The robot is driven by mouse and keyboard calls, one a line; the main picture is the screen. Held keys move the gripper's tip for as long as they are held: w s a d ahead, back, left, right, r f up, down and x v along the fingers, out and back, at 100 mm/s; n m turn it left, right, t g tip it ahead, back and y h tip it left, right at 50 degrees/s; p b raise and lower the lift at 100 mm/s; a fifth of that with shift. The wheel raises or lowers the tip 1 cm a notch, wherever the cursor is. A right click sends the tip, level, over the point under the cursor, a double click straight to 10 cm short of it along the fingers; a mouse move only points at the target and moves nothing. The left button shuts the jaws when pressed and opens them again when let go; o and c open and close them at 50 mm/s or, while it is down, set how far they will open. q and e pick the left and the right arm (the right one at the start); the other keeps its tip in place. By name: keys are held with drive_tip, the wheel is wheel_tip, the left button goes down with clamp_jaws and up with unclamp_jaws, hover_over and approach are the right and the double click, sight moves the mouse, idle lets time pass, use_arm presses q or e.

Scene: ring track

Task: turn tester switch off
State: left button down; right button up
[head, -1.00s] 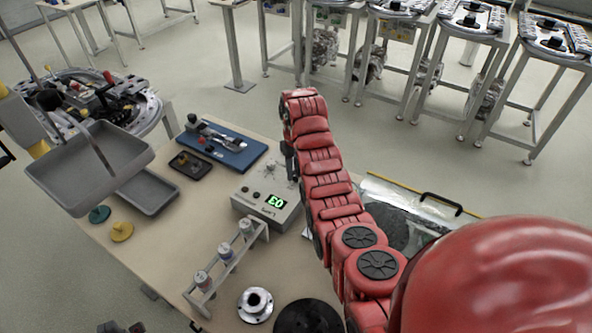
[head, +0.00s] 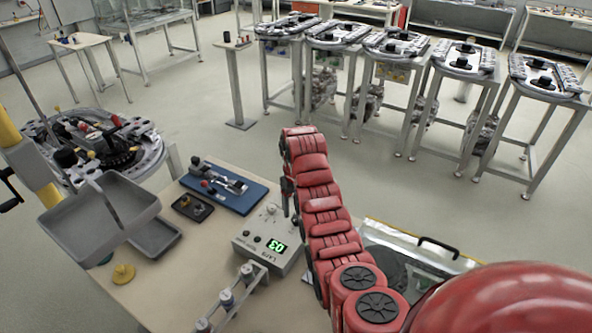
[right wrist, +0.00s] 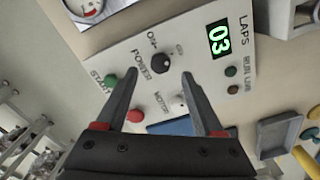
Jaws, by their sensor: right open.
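The tester (head: 256,252) is a light grey box on the workbench with a lit green display (head: 276,246) reading 03. In the right wrist view its panel (right wrist: 205,75) shows a dark round power knob (right wrist: 160,63) between OFF and ON labels, a green start button (right wrist: 111,81) and a red button (right wrist: 136,116). The knob's exact setting is too small to tell. My right gripper (right wrist: 157,74) is open, its two fingers apart on either side of the knob, with no clear contact. In the head view my red right arm mostly hides this gripper. My left gripper is not in view.
A blue tray (head: 222,187) with a tool and a small black tray (head: 192,207) lie behind the tester. Grey bins (head: 65,235) stand left. A rack with grey cylinders (head: 226,299) is in front. A clear-lidded case (head: 405,246) lies right of my arm.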

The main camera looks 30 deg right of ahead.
wheel_tip(320, 180, up, 9)
drive_tip(key=p, duration=0.7)
wheel_tip(320, 180, up, 4)
hover_over(296, 218)
drive_tip(key=shift+r, duration=0.2)
drive_tip(key=shift+f, duration=0.1)
